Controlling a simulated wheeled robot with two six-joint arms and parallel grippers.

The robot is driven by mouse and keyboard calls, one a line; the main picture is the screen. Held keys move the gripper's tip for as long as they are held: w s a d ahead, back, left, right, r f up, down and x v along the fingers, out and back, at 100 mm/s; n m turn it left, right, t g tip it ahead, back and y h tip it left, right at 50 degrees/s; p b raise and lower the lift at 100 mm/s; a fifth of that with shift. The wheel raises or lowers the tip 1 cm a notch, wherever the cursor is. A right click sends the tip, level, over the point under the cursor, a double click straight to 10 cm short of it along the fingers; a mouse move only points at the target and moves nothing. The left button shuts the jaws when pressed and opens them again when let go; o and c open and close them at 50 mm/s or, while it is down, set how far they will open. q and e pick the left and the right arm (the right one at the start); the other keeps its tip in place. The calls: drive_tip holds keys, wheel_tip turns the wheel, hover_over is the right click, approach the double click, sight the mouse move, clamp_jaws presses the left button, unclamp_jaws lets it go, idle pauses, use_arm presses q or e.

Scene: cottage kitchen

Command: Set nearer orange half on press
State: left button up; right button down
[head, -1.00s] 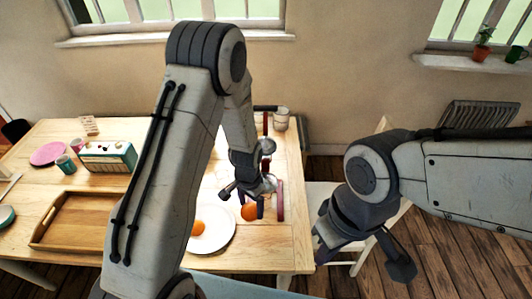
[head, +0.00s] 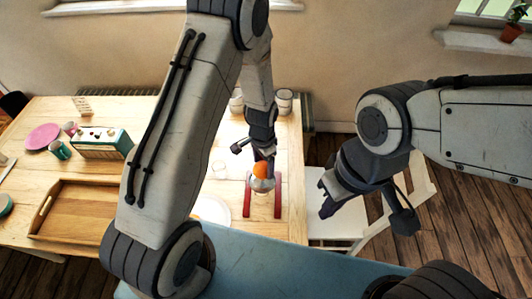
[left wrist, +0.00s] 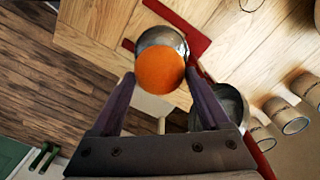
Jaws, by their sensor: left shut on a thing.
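My left gripper (head: 256,158) is shut on an orange half (head: 262,170), which also shows between the fingertips in the left wrist view (left wrist: 160,72). The orange half is over the metal cup (head: 262,185) of the press; the cup shows partly behind it in the left wrist view (left wrist: 165,38). I cannot tell whether they touch. The press has red base bars (head: 278,197) standing on the table. The plate (head: 213,208) is mostly hidden behind my left arm. My right gripper (head: 366,214) is open and empty, right of the table, near the chair.
A wooden tray (head: 75,232), a teal radio (head: 101,143) and a pink plate (head: 43,136) are on the left of the table (head: 226,192). Canisters (head: 285,101) stand at the back behind the press, and a clear glass (head: 220,170) left of it. A white chair (head: 335,228) is at the right.

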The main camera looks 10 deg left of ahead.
sight(263, 164)
use_arm(q)
drive_tip(key=shift+f, duration=0.3)
drive_tip(key=shift+w+f+b, duration=0.1)
drive_tip(key=shift+f+b, duration=2.05)
drive_tip(key=shift+f, duration=0.4)
drive_tip(key=shift+f+b, duration=0.5)
drive_tip(key=shift+f, duration=0.1)
drive_tip(key=o, duration=0.4)
drive_tip(key=shift+o, duration=0.8)
drive_tip(key=shift+a+r+p, duration=0.1)
drive_tip(key=shift+r+p, duration=4.15)
drive_tip(key=shift+r, duration=1.3)
